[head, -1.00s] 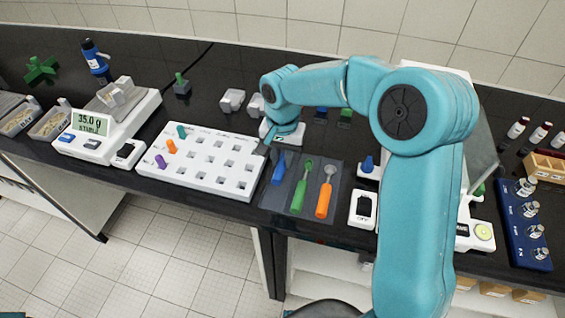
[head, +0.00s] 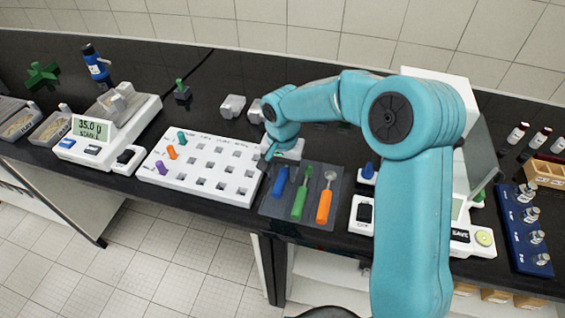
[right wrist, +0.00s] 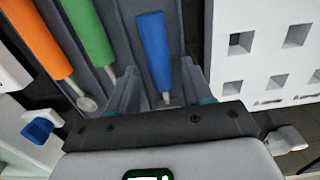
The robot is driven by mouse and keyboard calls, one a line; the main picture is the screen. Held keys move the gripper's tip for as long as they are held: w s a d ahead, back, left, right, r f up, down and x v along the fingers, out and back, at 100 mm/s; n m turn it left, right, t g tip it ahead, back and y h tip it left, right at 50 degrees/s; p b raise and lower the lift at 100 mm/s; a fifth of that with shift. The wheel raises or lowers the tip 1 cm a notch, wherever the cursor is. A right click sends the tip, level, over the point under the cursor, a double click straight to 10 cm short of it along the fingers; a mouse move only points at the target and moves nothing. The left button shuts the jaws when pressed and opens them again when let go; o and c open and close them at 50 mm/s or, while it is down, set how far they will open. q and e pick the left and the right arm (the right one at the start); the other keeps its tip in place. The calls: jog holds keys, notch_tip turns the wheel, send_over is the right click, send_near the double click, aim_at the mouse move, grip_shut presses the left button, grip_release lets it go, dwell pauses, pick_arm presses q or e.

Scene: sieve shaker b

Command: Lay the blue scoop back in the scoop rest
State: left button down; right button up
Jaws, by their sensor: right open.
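The blue scoop (head: 280,181) lies in the left slot of the dark grey scoop rest (head: 316,220), beside the green scoop (head: 300,198) and the orange scoop (head: 325,203). My right gripper (head: 268,163) is at the far end of the blue scoop, partly hidden by its own wrist. In the right wrist view my right gripper (right wrist: 157,88) is open, one finger on each side of the blue scoop (right wrist: 153,48) near its neck. Its handle lies between the rest's dividers, and its bowl is mostly hidden by the gripper body. My left gripper is not in view.
A white board with square holes (head: 203,170) stands close left of the rest. A white switch box (head: 363,213) and a blue-knobbed part (head: 367,170) stand to the right. The counter's front edge runs just before the rest. My right arm hides part of the right side.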

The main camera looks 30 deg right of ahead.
aim_at(283, 175)
notch_tip(283, 175, up, 12)
dwell(0.4)
jog(key=shift+s, duration=0.1)
dwell(0.4)
